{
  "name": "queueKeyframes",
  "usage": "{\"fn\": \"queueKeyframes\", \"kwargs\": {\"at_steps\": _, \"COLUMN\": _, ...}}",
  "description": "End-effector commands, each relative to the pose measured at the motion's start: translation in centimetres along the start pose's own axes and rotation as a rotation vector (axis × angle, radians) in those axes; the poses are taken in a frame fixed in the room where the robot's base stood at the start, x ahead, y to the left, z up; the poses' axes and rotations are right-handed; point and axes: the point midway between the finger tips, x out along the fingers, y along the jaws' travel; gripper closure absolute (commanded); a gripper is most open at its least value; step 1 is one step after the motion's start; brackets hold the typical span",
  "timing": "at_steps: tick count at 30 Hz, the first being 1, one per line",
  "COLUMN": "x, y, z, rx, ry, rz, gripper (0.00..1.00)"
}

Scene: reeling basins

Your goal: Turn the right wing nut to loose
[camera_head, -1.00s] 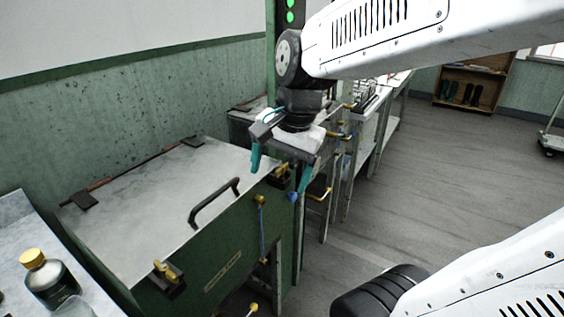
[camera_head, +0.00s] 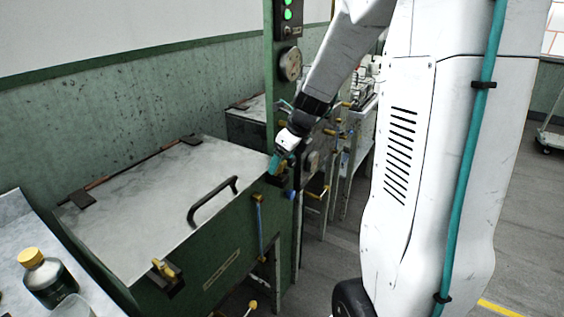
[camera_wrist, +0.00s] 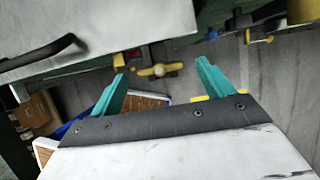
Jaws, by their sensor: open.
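The right wing nut, yellow brass, shows in the wrist view (camera_wrist: 158,71) at the front edge of the pale basin lid (camera_head: 150,205). Its wings lie roughly across the picture, and it appears between and beyond my two teal fingertips. My gripper (camera_wrist: 160,64) is open and empty; I cannot tell how far it is from the nut. In the head view my gripper (camera_head: 276,166) is at the lid's right corner and mostly hides this nut. The left wing nut (camera_head: 164,269) is at the lid's near front corner.
A black lid handle (camera_head: 213,200) stands up near the lid's front edge. A green post (camera_head: 283,95) rises just behind my gripper. A yellow-capped bottle (camera_head: 45,275) stands on the side bench at the left.

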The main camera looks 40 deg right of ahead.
Motion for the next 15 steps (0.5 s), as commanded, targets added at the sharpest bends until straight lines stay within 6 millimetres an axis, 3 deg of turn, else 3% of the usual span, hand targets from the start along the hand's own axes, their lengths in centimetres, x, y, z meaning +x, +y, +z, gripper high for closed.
{"fn": "queueKeyframes", "kwargs": {"at_steps": 4, "x": 1.4, "y": 0.0, "z": 0.0, "rx": -0.001, "ry": 0.001, "rz": 0.001, "gripper": 0.2}}
{"fn": "queueKeyframes", "kwargs": {"at_steps": 13, "x": 1.7, "y": 0.0, "z": 0.0, "rx": -0.002, "ry": 0.0, "rz": 0.0, "gripper": 0.2}}
{"fn": "queueKeyframes", "kwargs": {"at_steps": 14, "x": 1.7, "y": 0.0, "z": 0.0, "rx": -0.002, "ry": 0.0, "rz": 0.0, "gripper": 0.23}}
{"fn": "queueKeyframes", "kwargs": {"at_steps": 15, "x": 1.7, "y": 0.0, "z": 0.0, "rx": -0.002, "ry": 0.0, "rz": 0.0, "gripper": 0.34}}
